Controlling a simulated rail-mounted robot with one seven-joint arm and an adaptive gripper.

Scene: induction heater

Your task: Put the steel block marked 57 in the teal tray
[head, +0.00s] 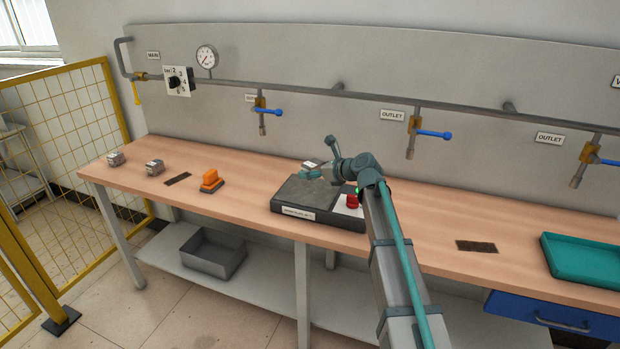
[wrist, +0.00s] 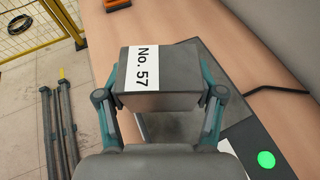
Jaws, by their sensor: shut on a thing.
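The steel block marked 57 (wrist: 160,72) fills the middle of the wrist view, its white label reading "No. 57". My gripper (wrist: 160,95) is shut on it, with one teal finger on each side. In the head view my gripper (head: 324,171) is at the induction heater (head: 290,194), with the block (head: 311,165) at its tip, over the dark plate. I cannot tell whether the block touches the plate. The teal tray (head: 585,260) lies at the right end of the bench and looks empty.
Two other steel blocks (head: 115,159) (head: 155,167) stand at the bench's left end. An orange-handled item (head: 211,181) sits left of the heater. Outlet valves with blue handles (head: 434,134) jut from the wall pipe above.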

